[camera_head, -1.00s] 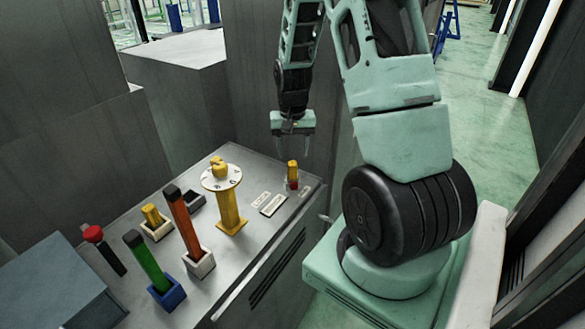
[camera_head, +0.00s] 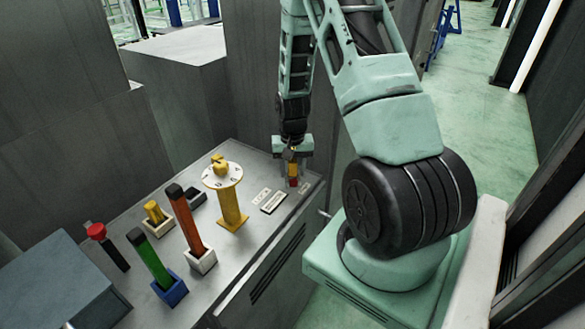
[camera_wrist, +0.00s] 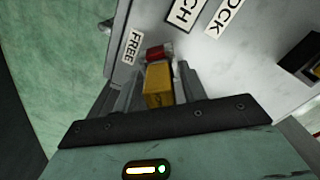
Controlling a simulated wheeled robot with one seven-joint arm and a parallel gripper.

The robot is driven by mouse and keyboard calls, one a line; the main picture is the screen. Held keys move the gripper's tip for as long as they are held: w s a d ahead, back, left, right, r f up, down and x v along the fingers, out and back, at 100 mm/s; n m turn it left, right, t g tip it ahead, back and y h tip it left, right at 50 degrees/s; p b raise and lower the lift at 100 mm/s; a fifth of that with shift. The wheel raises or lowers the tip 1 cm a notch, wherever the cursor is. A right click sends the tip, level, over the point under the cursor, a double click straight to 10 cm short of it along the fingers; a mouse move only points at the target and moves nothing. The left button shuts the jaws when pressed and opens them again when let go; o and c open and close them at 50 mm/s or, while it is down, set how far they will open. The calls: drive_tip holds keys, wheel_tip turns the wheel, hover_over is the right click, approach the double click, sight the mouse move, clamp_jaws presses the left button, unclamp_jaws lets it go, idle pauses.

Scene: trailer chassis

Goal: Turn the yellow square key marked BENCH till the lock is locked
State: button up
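The yellow square key (camera_head: 293,168) stands upright at the right end of the grey bench top, above a red base (camera_head: 293,182). In the wrist view the yellow key (camera_wrist: 159,86) lies between my fingers, with the red part (camera_wrist: 157,52) beyond it. My gripper (camera_head: 292,170) points down over the key. In the wrist view my gripper (camera_wrist: 157,85) has a finger on each side of the key, with narrow gaps seemingly left, so it looks open around it. A plate ending in "CH" (camera_wrist: 187,12), a label ending in "OCK" (camera_wrist: 226,16) and a "FREE" label (camera_wrist: 132,47) lie beside it.
A yellow post with a white dial (camera_head: 229,195) stands left of the key. Orange (camera_head: 184,218) and green (camera_head: 148,260) handles, a short yellow block (camera_head: 153,212) and a red-topped post (camera_head: 97,232) stand further left. Walls rise behind the bench.

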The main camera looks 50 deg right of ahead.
drive_tip(key=o, duration=0.7)
drive_tip(key=shift+r, duration=0.1)
wheel_tip(320, 180, up, 17)
drive_tip(key=shift+r+b, duration=0.15)
drive_tip(key=shift+b, duration=1.1)
drive_tip(key=s+a+n, duration=0.3)
drive_tip(key=a+n, duration=0.2)
drive_tip(key=a, duration=0.6)
drive_tip(key=s+a+n+t, duration=0.1)
drive_tip(key=s+a+n, duration=0.25)
drive_tip(key=a, duration=0.85)
drive_tip(key=s+a+n, duration=0.2)
drive_tip(key=a+n, duration=0.3)
drive_tip(key=a, duration=0.6)
drive_tip(key=s+a+n, duration=0.1)
drive_tip(key=s+a, duration=0.1)
drive_tip(key=s+a+r+n, duration=0.1)
drive_tip(key=s+a, duration=0.1)
drive_tip(key=s, duration=0.1)
drive_tip(key=s+a+n+g, duration=0.1)
drive_tip(key=s+a+n, duration=0.1)
drive_tip(key=s, duration=0.1)
drive_tip(key=shift+s+a+r+y, duration=0.25)
drive_tip(key=shift+a+y, duration=0.05)
drive_tip(key=shift+a, duration=0.05)
